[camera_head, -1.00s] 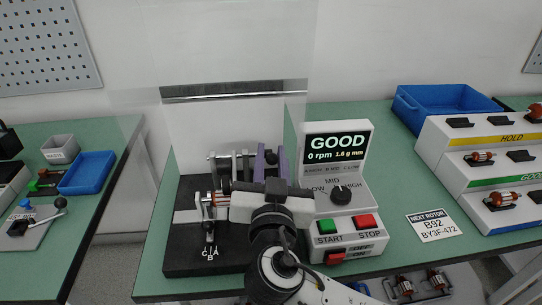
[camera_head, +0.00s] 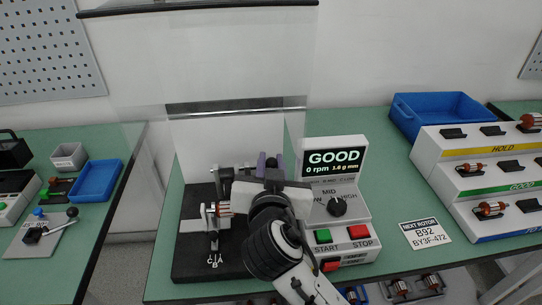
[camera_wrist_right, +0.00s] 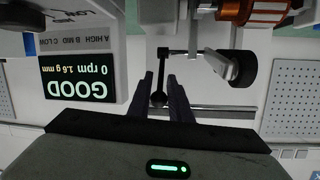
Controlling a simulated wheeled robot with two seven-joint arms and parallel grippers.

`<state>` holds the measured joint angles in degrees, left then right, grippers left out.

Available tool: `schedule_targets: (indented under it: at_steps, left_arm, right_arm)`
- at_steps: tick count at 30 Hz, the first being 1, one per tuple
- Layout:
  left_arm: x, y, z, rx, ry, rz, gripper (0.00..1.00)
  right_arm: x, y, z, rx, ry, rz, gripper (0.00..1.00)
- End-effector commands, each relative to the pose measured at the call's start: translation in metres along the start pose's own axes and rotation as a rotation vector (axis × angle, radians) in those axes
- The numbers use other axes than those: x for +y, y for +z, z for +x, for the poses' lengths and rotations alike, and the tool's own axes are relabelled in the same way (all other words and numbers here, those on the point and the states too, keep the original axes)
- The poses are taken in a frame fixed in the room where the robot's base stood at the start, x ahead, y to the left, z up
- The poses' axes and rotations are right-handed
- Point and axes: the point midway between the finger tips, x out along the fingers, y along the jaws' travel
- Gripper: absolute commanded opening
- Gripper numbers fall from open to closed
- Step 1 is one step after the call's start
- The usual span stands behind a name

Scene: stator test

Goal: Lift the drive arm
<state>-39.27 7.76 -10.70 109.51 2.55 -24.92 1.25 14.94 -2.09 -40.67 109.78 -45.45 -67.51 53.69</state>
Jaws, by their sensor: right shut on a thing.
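My right gripper (camera_head: 271,162) is at the back of the balancing stand, its body hiding part of the mechanism. In the right wrist view, its two dark fingers (camera_wrist_right: 165,98) are shut on the drive arm's black ball knob (camera_wrist_right: 158,98). The thin rod runs from the knob to a crossbar beside a black-tyred wheel (camera_wrist_right: 240,68). A copper-wound rotor (camera_head: 225,208) sits on the stand (camera_head: 190,255), left of the gripper; part of it also shows in the wrist view (camera_wrist_right: 250,10). My left gripper is not in view.
The control box (camera_head: 345,240) stands close on the right; its screen (camera_head: 335,162) reads GOOD, 0 rpm, 1.6 g mm. A stepped rack (camera_head: 470,155) with rotors and a blue bin (camera_head: 440,112) are further right. A clear panel stands behind the stand.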

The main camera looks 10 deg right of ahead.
Motion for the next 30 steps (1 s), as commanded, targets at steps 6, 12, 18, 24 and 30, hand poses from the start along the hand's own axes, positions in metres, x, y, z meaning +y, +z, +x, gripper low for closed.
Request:
schedule_targets:
  at_steps: [6, 12, 18, 24, 30]
  left_arm:
    - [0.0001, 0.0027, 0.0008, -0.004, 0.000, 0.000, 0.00]
    - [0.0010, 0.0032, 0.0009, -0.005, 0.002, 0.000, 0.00]
    - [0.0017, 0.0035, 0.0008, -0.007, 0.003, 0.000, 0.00]
    - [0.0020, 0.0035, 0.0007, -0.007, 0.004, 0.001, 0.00]
    - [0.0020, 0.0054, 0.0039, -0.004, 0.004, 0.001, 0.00]
  right_arm:
    - [-0.0004, 0.0001, -0.0001, 0.000, -0.001, -0.001, 0.00]
    - [-0.0003, 0.0002, -0.0001, 0.000, -0.001, 0.000, 0.36]
    - [0.0000, 0.0003, 0.0000, 0.000, 0.000, 0.000, 0.36]
    - [0.0002, 0.0003, 0.0001, 0.000, 0.001, 0.000, 0.36]
    - [0.0007, 0.0029, 0.0005, 0.009, -0.001, 0.000, 0.36]
